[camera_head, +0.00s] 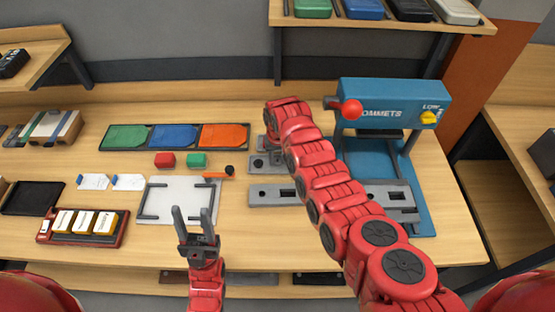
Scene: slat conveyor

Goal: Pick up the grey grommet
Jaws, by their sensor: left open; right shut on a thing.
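I cannot make out the grey grommet in this view. My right arm reaches across the middle to the grey fixtures behind it. My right gripper (268,146) points down at the back grey fixture (257,166), partly covered by its own wrist. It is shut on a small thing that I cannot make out. My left gripper (193,215) is open and empty, with its fingers pointing away from me, over the front edge of the white board (165,197). A blue press (393,100) marked "OMMETS", with a red knob, stands right of my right arm.
A black tray with green, blue and orange pieces (238,137) lies at the back. A red-framed tray (47,237) is front left. A front grey fixture (267,195) lies beside my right arm.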

